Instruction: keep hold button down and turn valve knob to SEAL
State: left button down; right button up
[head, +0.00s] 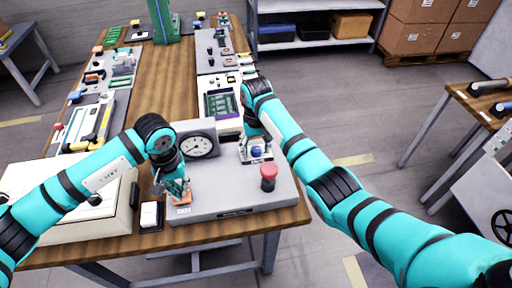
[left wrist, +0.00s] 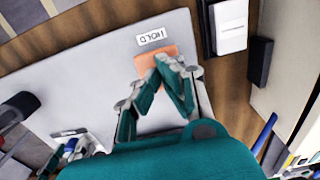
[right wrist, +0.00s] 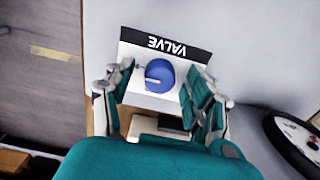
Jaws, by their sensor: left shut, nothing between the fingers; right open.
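The orange hold button (left wrist: 147,60) sits beside its HOLD label (left wrist: 151,38) on the grey panel (head: 225,188). My left gripper (head: 181,190) is shut and empty, its fingertips over the button in the left wrist view (left wrist: 172,62). They cover part of it; I cannot tell whether it is pressed down. The blue valve knob (right wrist: 159,75) stands on a white block by the VALVE label (right wrist: 165,45); it also shows in the head view (head: 257,153). My right gripper (right wrist: 158,92) is open, with one finger on each side of the knob. No SEAL mark is readable.
A round gauge (head: 198,146) stands at the back of the panel. A red button (head: 268,176) rises near its right front. A white switch (head: 150,215) and a beige case (head: 75,205) lie left of it. Other devices line the wooden table (head: 155,75).

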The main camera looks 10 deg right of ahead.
aim_at(256, 148)
pick_arm(q)
jog(key=shift+f, duration=0.1)
pick_arm(e)
jog(key=shift+r, duration=0.1)
pick_arm(q)
jog(key=shift+s, duration=0.1)
pick_arm(e)
notch_tip(256, 148, up, 12)
dwell(0.4)
pick_arm(q)
jog(key=shift+r+p, duration=1.05)
jog(key=shift+r, duration=2.5)
pick_arm(e)
jog(key=shift+r, duration=0.95)
